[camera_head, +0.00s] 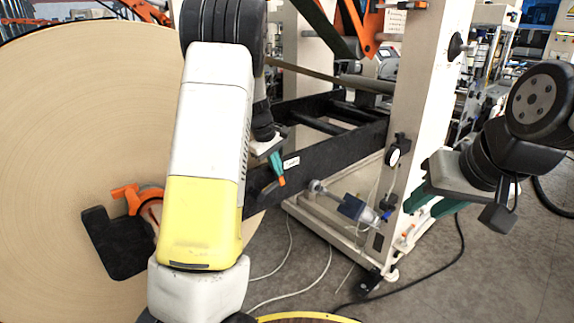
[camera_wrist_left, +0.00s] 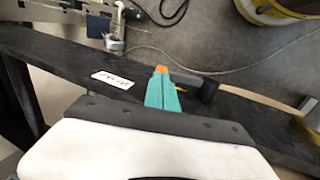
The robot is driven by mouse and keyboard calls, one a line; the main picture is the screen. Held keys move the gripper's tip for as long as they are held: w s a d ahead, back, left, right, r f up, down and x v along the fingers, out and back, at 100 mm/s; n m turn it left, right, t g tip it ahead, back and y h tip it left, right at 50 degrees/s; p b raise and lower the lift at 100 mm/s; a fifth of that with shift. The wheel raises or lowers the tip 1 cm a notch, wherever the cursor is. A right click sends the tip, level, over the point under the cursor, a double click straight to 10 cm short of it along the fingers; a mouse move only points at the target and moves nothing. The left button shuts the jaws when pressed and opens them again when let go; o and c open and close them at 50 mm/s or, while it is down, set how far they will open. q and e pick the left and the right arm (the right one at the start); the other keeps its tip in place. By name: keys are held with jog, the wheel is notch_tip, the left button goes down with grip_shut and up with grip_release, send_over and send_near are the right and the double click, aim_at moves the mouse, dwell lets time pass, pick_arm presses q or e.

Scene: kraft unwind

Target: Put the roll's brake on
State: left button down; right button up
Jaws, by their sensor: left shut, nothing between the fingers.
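The large kraft roll (camera_head: 60,150) fills the left of the head view, partly hidden behind my left arm. A black beam (camera_head: 340,145) of the stand carries a small white label (camera_head: 291,162), also seen in the left wrist view (camera_wrist_left: 113,80); its letters are too small to read. My left gripper (camera_head: 277,168) is shut and empty over the beam beside the label. A small orange piece (camera_wrist_left: 161,69) shows at its teal fingertips; I cannot tell whether they touch. A black lever-like part (camera_wrist_left: 205,89) lies right beside the fingers. My right gripper (camera_head: 433,200) is open and empty.
An orange part (camera_head: 135,197) and a black plate (camera_head: 112,245) sit against the roll's face. A pale upright post (camera_head: 425,100) stands between the grippers. A cylinder (camera_head: 355,208) and cables lie low near it.

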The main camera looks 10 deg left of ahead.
aim_at(283, 178)
pick_arm(q)
jog(key=shift+w+d+f+g+y, duration=0.25)
jog(key=shift+w+f+g+y, duration=0.1)
jog(key=shift+f+g, duration=0.1)
jog(key=shift+w+d+f+g+y, duration=0.25)
jog(key=shift+w+f+g+y, duration=0.1)
jog(key=shift+f+g, duration=0.1)
jog(key=shift+w+d+f, duration=0.15)
jog(key=shift+d+f, duration=0.05)
jog(key=shift+f, duration=0.35)
